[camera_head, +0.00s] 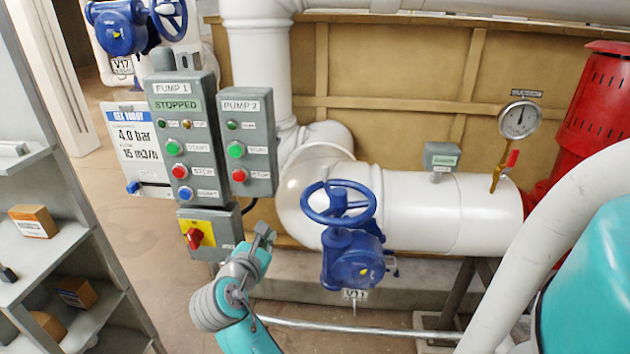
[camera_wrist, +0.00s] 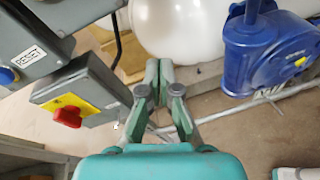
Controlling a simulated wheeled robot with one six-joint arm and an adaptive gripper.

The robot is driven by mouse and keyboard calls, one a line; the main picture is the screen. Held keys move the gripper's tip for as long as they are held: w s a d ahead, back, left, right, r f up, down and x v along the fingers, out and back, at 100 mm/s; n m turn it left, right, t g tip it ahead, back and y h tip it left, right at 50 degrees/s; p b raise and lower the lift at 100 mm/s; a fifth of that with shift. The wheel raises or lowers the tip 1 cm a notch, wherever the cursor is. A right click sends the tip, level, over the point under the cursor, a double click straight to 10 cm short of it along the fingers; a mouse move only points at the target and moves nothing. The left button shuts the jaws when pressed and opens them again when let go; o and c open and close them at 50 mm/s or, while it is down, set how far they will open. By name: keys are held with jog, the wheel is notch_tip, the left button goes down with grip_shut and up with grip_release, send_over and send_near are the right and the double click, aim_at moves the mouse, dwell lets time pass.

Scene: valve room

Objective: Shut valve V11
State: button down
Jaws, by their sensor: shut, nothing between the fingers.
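A blue valve (camera_head: 352,262) with a round blue handwheel (camera_head: 338,203) on top sits in front of the white pipe in the head view. The tag (camera_head: 355,294) below it is too small to read surely; it starts with V and ends in 1. The valve's blue body (camera_wrist: 268,52) shows at the upper right of the wrist view, its handwheel cut off. My gripper (camera_head: 264,235) is shut and empty, left of the valve and apart from it. In the wrist view my gripper (camera_wrist: 158,70) has its fingertips together, pointing at open space beside the white pipe.
Pump control boxes (camera_head: 181,118) stand left, above a yellow plate with a red knob (camera_head: 194,238), close to my gripper. Another blue valve (camera_head: 122,28), tagged V17, is at the upper left. A shelf (camera_head: 45,262) stands far left. A gauge (camera_head: 519,120) and red equipment (camera_head: 597,105) are right.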

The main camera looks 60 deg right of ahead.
jog(key=s+d+r+g, duration=0.25)
jog(key=r+g, duration=0.25)
jog(key=r, duration=0.6)
send_near(321, 177)
jog(key=shift+m, duration=0.4)
jog(key=x, duration=0.5)
jog(key=shift+f, duration=0.15)
jog(key=shift+s+d, duration=0.1)
jog(key=shift+d, duration=0.75)
